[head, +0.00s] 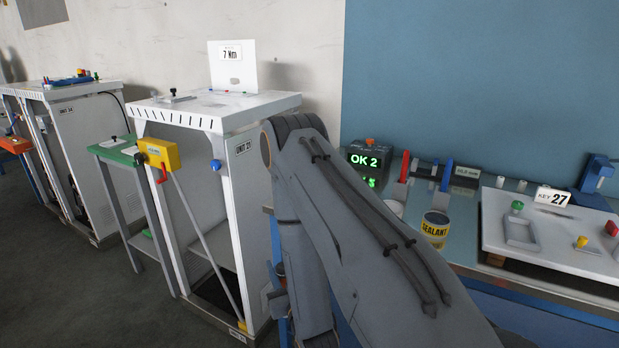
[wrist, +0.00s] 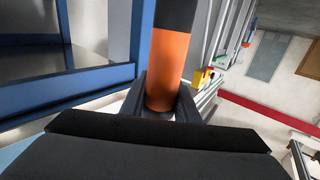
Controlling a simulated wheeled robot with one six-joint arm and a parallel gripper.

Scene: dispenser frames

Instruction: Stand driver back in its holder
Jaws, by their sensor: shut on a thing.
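The driver (wrist: 168,68) is an orange cylinder with a dark upper part, seen in the wrist view. My gripper (wrist: 166,106) is shut on its orange part, with a dark finger on either side. The driver's top runs out of the wrist view, and its lower end is hidden behind the gripper body. In the head view my grey arm fills the middle, and neither gripper nor driver shows there. I cannot pick out the holder for certain; upright red and blue pieces stand on the bench behind my arm, including a blue one (head: 447,175).
The bench at right carries an OK 2 display box (head: 369,160), a sealant can (head: 435,228) and a white panel (head: 550,235) with a KEY 27 sign. A white cabinet (head: 244,160) marked UNIT 21 stands left of my arm. Open floor lies at far left.

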